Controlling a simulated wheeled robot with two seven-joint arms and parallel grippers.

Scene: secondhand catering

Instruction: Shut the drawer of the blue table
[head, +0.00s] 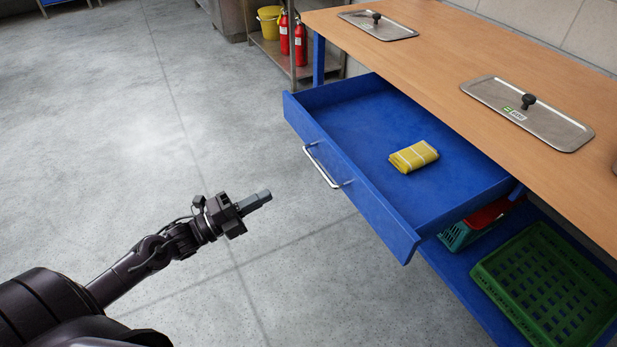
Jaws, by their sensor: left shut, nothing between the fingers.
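The blue table has a wooden top (430,62) and blue legs. Its blue drawer (345,170) is pulled well out, and its front faces left toward my arm. A silver bar handle (320,167) is on the drawer front. A folded yellow cloth with pale stripes (413,156) lies inside the drawer. My left gripper (262,198) is shut and empty. It is over the floor, left of and below the handle in the picture, apart from the drawer. My right gripper is not in view.
Two metal lids (484,92) (372,33) lie on the tabletop. A green crate (490,285) and a teal basket (455,238) are on the lower shelf. Fire extinguishers (299,42) and a yellow bucket (268,24) stand behind. The grey floor (110,130) at left is clear.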

